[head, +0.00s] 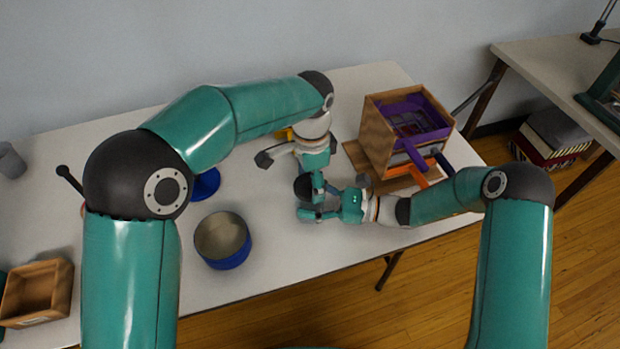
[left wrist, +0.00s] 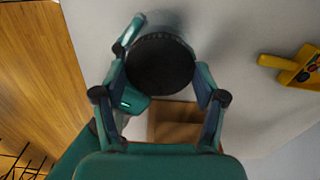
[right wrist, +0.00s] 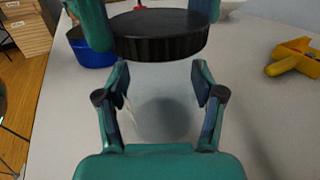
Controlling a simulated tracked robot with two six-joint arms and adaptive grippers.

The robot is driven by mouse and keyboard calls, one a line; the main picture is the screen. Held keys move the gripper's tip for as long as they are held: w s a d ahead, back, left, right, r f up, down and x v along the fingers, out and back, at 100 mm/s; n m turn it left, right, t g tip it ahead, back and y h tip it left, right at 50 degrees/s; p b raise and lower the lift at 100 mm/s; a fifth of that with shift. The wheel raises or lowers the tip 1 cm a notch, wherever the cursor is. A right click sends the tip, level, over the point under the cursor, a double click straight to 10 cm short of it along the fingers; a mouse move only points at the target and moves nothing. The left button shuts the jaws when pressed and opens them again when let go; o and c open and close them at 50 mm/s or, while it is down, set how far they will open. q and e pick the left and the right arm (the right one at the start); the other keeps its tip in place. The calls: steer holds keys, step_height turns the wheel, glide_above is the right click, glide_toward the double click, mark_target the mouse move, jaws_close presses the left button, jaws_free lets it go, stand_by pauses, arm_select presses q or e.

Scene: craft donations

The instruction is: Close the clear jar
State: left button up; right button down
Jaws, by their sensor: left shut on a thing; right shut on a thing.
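The round black lid (left wrist: 160,65) with a ridged edge is between the fingers of my left gripper (left wrist: 164,72), which is shut on it. In the right wrist view the lid (right wrist: 160,35) sits level, above my right gripper (right wrist: 160,82). That gripper is shut on the clear jar (right wrist: 162,105), whose see-through wall is hard to make out. The lid is over the jar's top; I cannot tell whether it touches the rim. In the head view both grippers meet mid-table, left (head: 312,185) from above and right (head: 325,205) from the side, hiding most of the jar.
A blue tub (head: 223,262) stands to the left, with a blue object (head: 205,184) behind it. A wooden box with a purple inside (head: 378,140) is close on the right. A yellow object (right wrist: 288,62) lies behind the grippers. An open wooden box (head: 62,290) is at far left.

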arm_select(q)
steer(key=m, duration=0.6)
steer(key=shift+m, duration=0.4)
steer(key=m, duration=0.8)
steer(key=shift+a+m, duration=0.1)
steer(key=shift+m, duration=0.2)
steer(key=m, duration=0.6)
arm_select(e)
steer(key=shift+s, duration=0.1)
arm_select(q)
steer(key=o, duration=0.8)
steer(key=shift+s, duration=0.15)
step_height(320, 180, up, 12)
steer(key=shift+f, duration=0.1)
